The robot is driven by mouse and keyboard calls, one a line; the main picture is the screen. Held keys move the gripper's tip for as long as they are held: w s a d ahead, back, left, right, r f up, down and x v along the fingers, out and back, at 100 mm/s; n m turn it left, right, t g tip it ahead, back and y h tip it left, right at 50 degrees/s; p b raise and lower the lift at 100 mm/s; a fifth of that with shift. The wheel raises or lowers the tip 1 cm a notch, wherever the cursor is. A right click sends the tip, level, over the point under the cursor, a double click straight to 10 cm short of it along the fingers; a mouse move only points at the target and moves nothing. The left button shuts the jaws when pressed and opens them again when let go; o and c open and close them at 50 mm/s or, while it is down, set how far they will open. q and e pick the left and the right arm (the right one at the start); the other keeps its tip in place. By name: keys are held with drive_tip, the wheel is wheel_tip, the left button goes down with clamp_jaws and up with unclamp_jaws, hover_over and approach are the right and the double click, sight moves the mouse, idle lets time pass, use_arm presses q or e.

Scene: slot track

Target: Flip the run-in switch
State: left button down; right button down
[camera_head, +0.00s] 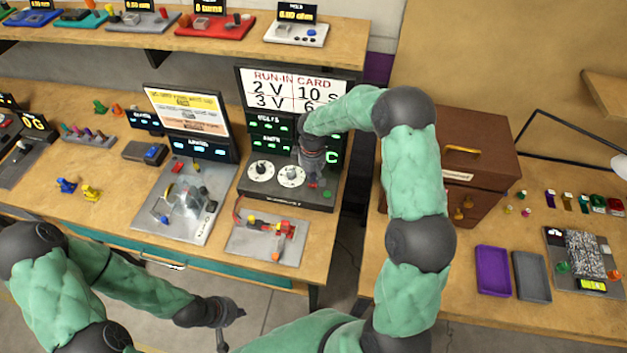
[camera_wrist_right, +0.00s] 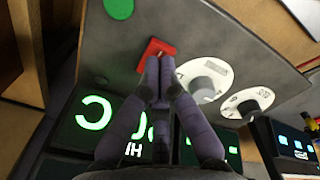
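The run-in power unit (camera_head: 290,197) stands on the middle bench with two white dials and a panel of green readouts. Its red switch (camera_wrist_right: 155,53) shows in the right wrist view, a small red plate beside the dials. My right gripper (camera_head: 311,180) is over the unit's face. In the right wrist view its two fingertips (camera_wrist_right: 159,66) are together at the red switch and partly cover it; whether they touch it I cannot tell. Nothing shows between them. My left gripper (camera_head: 232,326) hangs low in front of the bench with its fingers apart, empty.
The run-in card (camera_head: 287,90) stands above the unit. A grey plate with red and yellow parts (camera_head: 265,238) lies in front of it. A motor on a plate (camera_head: 183,206) is to the left. A brown cabinet (camera_head: 490,150) stands to the right, beyond my right arm.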

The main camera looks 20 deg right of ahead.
sight(313, 184)
drive_tip(key=shift+f+b, duration=0.75)
drive_tip(key=shift+f, duration=0.45)
idle(0.6)
drive_tip(key=shift+r, duration=0.15)
drive_tip(key=shift+r+p, duration=0.4)
drive_tip(key=shift+r, duration=0.05)
drive_tip(key=shift+r+p, duration=1.75)
drive_tip(key=shift+r, duration=1.25)
